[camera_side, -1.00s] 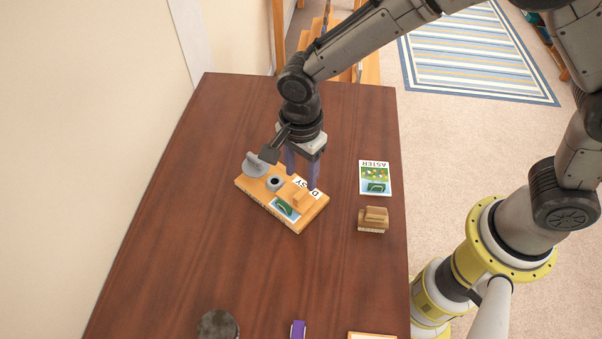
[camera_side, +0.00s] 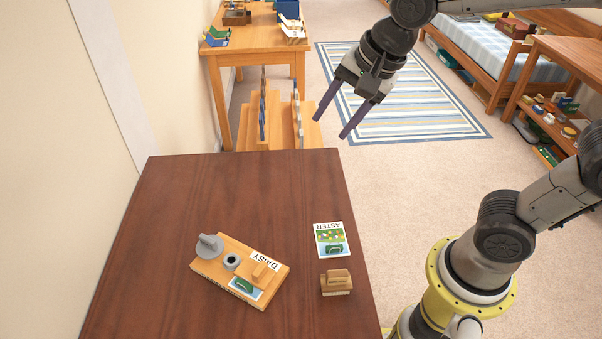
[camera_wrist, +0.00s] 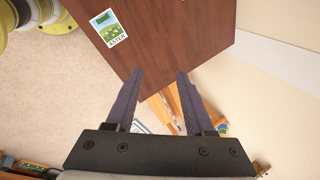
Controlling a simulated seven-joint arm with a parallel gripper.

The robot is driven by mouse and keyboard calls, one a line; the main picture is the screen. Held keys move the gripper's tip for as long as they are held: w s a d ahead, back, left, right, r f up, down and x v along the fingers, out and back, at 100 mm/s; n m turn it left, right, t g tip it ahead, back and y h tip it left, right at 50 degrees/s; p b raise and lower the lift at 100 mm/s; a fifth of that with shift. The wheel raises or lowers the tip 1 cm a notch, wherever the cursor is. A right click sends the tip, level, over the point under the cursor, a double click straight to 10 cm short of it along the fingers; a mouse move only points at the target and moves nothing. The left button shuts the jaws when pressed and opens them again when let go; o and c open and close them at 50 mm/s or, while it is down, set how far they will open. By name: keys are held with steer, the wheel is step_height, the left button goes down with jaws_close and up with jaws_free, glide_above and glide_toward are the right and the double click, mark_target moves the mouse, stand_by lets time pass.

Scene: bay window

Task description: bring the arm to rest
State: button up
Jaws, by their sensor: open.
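My gripper (camera_side: 328,122) is open and empty, its two dark purple fingers apart. In the side view it hangs high beyond the far right corner of the brown table (camera_side: 180,200), over the carpet. In the wrist view my gripper (camera_wrist: 154,75) shows both fingers spread with nothing between them. The arm is raised clear of everything on the table.
On the table are a wooden board (camera_side: 215,280) bearing a grey knob piece, a small ring and a DAISY card, an ASTER card (camera_side: 329,240), and a wooden block (camera_side: 336,283). Wooden shelves (camera_side: 275,120) and another table (camera_side: 262,42) stand behind.

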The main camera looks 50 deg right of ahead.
steer(key=s+d+f+n, duration=0.1)
steer(key=s+d+n, duration=0.1)
steer(key=s+n, duration=0.5)
steer(key=s+d+f+n, duration=0.1)
steer(key=s+d+n, duration=0.2)
steer(key=s+n, duration=0.4)
steer(key=shift+s+d+f+n+t+h, duration=0.2)
steer(key=shift+d+n+t+h, duration=0.1)
steer(key=shift+h, duration=0.1)
